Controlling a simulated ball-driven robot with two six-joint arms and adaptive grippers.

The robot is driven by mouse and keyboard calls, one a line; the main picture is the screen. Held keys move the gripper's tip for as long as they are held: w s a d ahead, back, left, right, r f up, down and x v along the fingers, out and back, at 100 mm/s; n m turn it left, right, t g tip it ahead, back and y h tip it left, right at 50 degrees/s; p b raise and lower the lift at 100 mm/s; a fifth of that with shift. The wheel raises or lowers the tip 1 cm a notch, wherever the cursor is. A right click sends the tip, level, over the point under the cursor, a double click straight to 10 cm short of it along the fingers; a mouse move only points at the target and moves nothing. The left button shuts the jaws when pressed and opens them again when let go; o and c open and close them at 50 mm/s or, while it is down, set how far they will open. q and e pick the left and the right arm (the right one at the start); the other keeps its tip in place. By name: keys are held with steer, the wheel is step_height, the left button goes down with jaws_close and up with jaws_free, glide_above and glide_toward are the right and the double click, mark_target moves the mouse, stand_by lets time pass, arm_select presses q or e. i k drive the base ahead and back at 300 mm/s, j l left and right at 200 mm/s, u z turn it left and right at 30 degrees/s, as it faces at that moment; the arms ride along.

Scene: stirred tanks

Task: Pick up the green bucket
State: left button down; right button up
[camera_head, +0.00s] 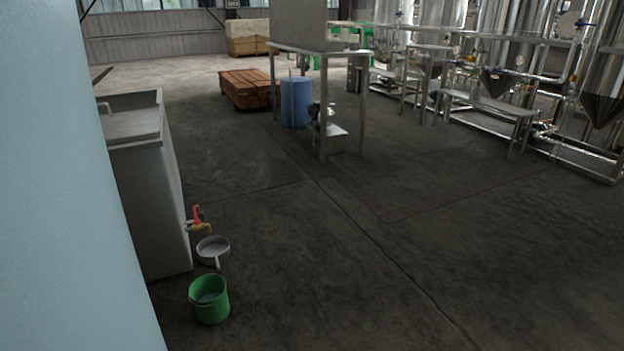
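The green bucket (210,309) stands upright on the dark floor at the lower left of the head view. Neither of my grippers shows in this view.
A light blue surface (65,180) fills the left edge, near the bucket. The grey tank (150,200) has an orange-handled tap (199,219) above the white pan (213,249). A blue drum (296,103) and steel table legs stand farther back. The floor (330,270) to the right is clear.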

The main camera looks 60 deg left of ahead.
mark_target(208, 294)
steer(key=u, duration=2.7)
